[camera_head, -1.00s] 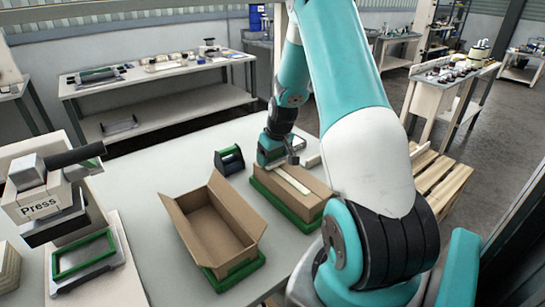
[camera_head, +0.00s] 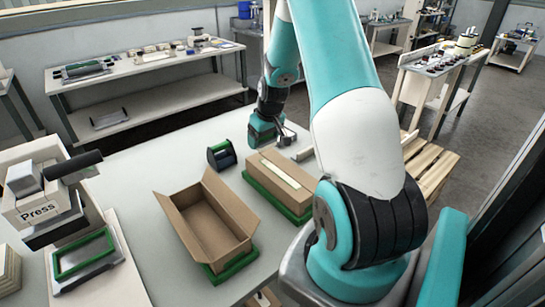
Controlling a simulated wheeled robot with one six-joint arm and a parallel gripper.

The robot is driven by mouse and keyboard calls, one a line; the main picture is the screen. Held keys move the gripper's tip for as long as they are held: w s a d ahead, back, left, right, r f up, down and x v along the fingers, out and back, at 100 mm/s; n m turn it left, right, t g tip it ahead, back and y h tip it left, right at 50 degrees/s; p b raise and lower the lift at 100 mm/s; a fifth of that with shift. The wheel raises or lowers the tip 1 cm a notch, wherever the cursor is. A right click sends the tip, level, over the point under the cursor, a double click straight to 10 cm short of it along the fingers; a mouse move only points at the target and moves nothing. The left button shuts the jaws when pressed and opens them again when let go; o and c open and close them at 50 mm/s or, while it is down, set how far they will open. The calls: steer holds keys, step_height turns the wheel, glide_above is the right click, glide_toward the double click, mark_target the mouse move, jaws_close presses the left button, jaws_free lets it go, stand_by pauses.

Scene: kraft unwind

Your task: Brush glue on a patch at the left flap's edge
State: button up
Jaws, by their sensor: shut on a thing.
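A brown carton (camera_head: 262,177) with its top flaps folded down sits in a green tray (camera_head: 291,213), right of the table's middle. A pale strip (camera_head: 281,170) runs lengthwise along its top. A second carton (camera_head: 214,222) stands open with raised flaps in another green tray (camera_head: 236,267); its left flap (camera_head: 180,228) leans outward. My gripper (camera_head: 283,138) is above the far end of the closed carton, apart from it. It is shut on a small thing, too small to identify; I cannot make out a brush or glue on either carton.
A dark blue holder with a green bar (camera_head: 222,155) stands behind the cartons. A press (camera_head: 40,200) with a green frame (camera_head: 84,253) is at the left. A pale block (camera_head: 304,153) lies beyond the closed carton. The table (camera_head: 150,165) is clear between press and cartons.

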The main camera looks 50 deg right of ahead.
mark_target(264, 160)
steer(key=shift+f, duration=0.15)
steer(key=shift+f+b, duration=1.95)
steer(key=shift+f, duration=0.5)
steer(key=shift+f+b, duration=0.35)
steer(key=shift+f, duration=0.1)
steer(key=shift+r, duration=0.1)
steer(key=shift+s+a+f, duration=0.1)
steer(key=shift+s+f, duration=0.1)
steer(key=shift+s, duration=0.25)
steer(key=shift+w+r, duration=0.1)
steer(key=shift+r, duration=0.05)
steer(key=shift+w, duration=0.1)
steer(key=shift+w, duration=0.25)
